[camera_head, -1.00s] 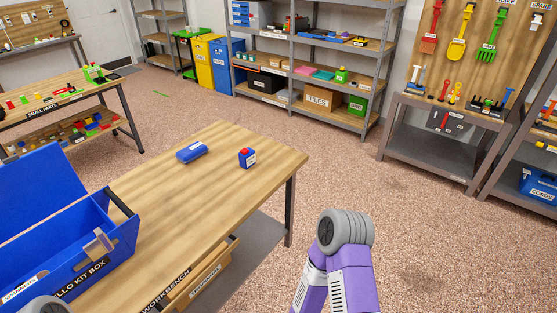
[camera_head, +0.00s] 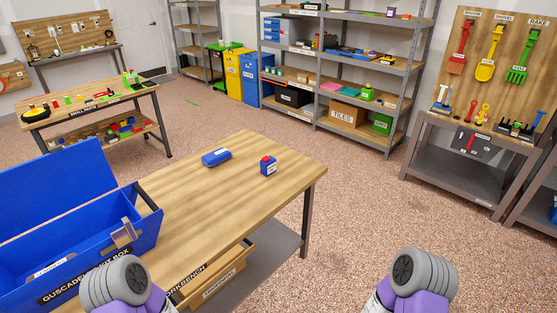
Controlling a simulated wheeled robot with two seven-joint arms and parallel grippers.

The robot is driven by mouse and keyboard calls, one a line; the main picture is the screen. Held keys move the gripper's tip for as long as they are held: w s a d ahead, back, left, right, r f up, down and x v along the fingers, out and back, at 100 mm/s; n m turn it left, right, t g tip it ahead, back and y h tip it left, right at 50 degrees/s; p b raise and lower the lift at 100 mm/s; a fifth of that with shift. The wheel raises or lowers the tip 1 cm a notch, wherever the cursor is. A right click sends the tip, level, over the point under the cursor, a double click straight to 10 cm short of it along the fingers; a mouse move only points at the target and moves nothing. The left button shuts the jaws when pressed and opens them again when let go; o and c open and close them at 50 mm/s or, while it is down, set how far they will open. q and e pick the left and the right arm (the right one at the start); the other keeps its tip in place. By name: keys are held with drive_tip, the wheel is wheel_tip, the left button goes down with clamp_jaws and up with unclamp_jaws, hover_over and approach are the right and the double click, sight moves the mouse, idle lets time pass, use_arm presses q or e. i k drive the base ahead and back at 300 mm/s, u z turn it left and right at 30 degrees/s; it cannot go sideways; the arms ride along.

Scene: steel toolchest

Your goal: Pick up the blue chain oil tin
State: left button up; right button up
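A small blue tin with a red cap and a pale label (camera_head: 268,166) stands upright on the wooden workbench (camera_head: 240,200), near its far right corner. I take it to be the chain oil tin; its label is too small to read. My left arm shows at the bottom left and my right arm at the bottom right, both as grey joints with purple links. Nothing touches the tin.
A blue case (camera_head: 216,157) lies left of the tin. An open blue kit box (camera_head: 75,235) fills the bench's left end. An open drawer (camera_head: 222,280) sticks out below the bench front. The bench top around the tin is clear.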

sight(267, 164)
drive_tip(key=i, duration=0.3)
drive_tip(key=u, duration=4.75)
drive_tip(key=k, duration=2.65)
drive_tip(key=z, duration=1.25)
